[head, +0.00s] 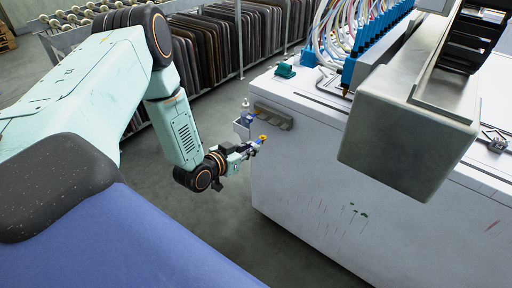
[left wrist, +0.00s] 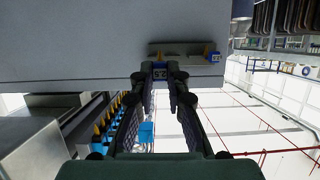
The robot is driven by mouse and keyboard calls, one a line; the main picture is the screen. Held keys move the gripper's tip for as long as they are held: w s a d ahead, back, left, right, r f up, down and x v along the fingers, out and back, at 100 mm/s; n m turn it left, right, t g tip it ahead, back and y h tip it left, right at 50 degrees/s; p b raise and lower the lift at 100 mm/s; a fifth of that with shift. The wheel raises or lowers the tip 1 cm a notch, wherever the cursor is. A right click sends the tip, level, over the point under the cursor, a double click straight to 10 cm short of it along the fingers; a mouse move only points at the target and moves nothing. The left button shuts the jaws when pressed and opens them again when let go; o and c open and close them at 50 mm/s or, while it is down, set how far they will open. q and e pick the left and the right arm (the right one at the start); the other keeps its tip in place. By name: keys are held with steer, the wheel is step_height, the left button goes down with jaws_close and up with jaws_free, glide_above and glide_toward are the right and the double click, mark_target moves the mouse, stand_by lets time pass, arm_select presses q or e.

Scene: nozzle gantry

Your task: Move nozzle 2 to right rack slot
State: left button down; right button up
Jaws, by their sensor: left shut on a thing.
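My left gripper (head: 252,147) is shut on a small blue nozzle with a yellow-orange part (head: 262,138). It holds the nozzle in front of the white machine's end face, below a grey rack (head: 280,119). In the left wrist view my left gripper (left wrist: 160,76) has its fingertips close together around the nozzle (left wrist: 160,70), mostly hidden by the fingers, apparently just off the rack (left wrist: 182,47). Another blue and yellow nozzle (left wrist: 214,57) sits at the rack's right end in that view. I cannot read any nozzle numbers. My right gripper is not in view.
The white machine (head: 320,190) fills the right side, with a row of blue nozzles and coloured hoses (head: 370,45) on top. A large grey gantry block (head: 405,135) overhangs its edge. A rack of dark panels (head: 225,45) stands behind. Floor before the machine is clear.

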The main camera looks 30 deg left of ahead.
mark_target(261, 139)
arm_select(q)
steer(key=shift+w+d+r+b, duration=0.1)
steer(key=shift+w+d+b, duration=0.2)
steer(key=shift+w, duration=0.3)
steer(key=shift+w+d+b, duration=0.15)
steer(key=shift+w+b, duration=0.2)
steer(key=shift+w, duration=0.25)
steer(key=shift+w+a+f+b, duration=0.2)
steer(key=shift+w+a+b, duration=0.15)
steer(key=shift+w, duration=0.35)
steer(key=shift+w+a+f+b, duration=0.15)
steer(key=shift+w+a+b, duration=0.1)
steer(key=shift+w+b, duration=0.3)
steer(key=shift+w+d+r, duration=0.2)
steer(key=shift+d+r, duration=0.15)
steer(key=shift+d, duration=0.3)
steer(key=shift+a, duration=0.3)
steer(key=shift+w+d, duration=0.1)
steer(key=shift+d, duration=0.3)
steer(key=shift+a, duration=0.4)
steer(key=shift+f, duration=0.1)
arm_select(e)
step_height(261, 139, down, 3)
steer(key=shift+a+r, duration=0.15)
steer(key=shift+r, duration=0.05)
